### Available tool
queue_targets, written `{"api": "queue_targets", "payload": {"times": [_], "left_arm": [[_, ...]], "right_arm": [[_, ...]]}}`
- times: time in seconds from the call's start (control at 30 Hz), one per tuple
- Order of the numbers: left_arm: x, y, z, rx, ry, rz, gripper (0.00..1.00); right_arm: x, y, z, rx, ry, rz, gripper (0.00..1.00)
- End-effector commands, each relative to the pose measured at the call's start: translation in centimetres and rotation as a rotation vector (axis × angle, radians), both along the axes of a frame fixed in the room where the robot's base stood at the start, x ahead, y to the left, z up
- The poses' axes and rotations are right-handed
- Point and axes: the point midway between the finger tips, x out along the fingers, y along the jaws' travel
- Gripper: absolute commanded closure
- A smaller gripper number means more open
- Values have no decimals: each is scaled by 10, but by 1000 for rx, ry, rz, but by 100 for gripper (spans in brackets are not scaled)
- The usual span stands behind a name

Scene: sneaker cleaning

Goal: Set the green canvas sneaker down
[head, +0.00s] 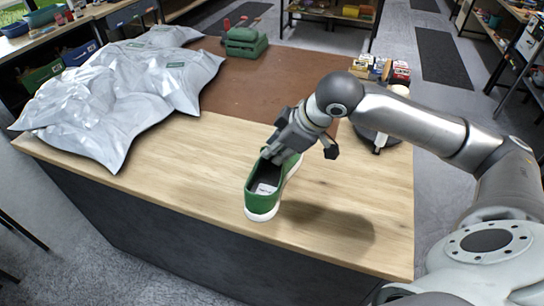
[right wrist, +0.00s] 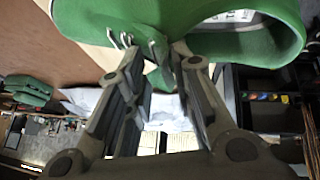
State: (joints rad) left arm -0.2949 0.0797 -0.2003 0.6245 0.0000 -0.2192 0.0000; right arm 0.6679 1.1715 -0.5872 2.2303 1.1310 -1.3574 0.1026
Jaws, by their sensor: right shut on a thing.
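The green canvas sneaker (head: 261,199) has a white sole and a pale label inside. In the head view it is near the front edge of the wooden table. My right gripper (head: 282,152) is shut on the sneaker's upper side from behind. A shadow falls on the wood to the right of the shoe, so it seems held above the table, though the gap is hard to judge. In the right wrist view the green sneaker (right wrist: 245,42) fills the top, with the right gripper's fingertips (right wrist: 160,55) at it. My left gripper is out of view.
The wooden table (head: 180,160) is bare left and right of the sneaker. Grey plastic bags (head: 120,90) cover its left side. A brown mat (head: 290,80) lies behind, with a green case (head: 245,40) at the back. A round stand (head: 380,138) and small boxes (head: 385,70) are at the right.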

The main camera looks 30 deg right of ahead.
Motion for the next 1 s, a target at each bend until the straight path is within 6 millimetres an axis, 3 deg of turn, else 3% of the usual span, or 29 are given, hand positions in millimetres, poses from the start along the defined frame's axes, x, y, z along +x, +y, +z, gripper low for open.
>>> {"api": "queue_targets", "payload": {"times": [0.2,0.33,0.57,0.77,1.0], "left_arm": [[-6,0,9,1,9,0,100],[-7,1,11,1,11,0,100],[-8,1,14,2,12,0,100],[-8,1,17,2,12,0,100],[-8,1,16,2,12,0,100]], "right_arm": [[32,-9,-37,3,3,-1,100],[42,-12,-49,2,1,-1,100],[51,-14,-62,0,1,-1,100],[49,-14,-89,1,1,1,100],[50,-14,-90,1,-1,0,100]]}}
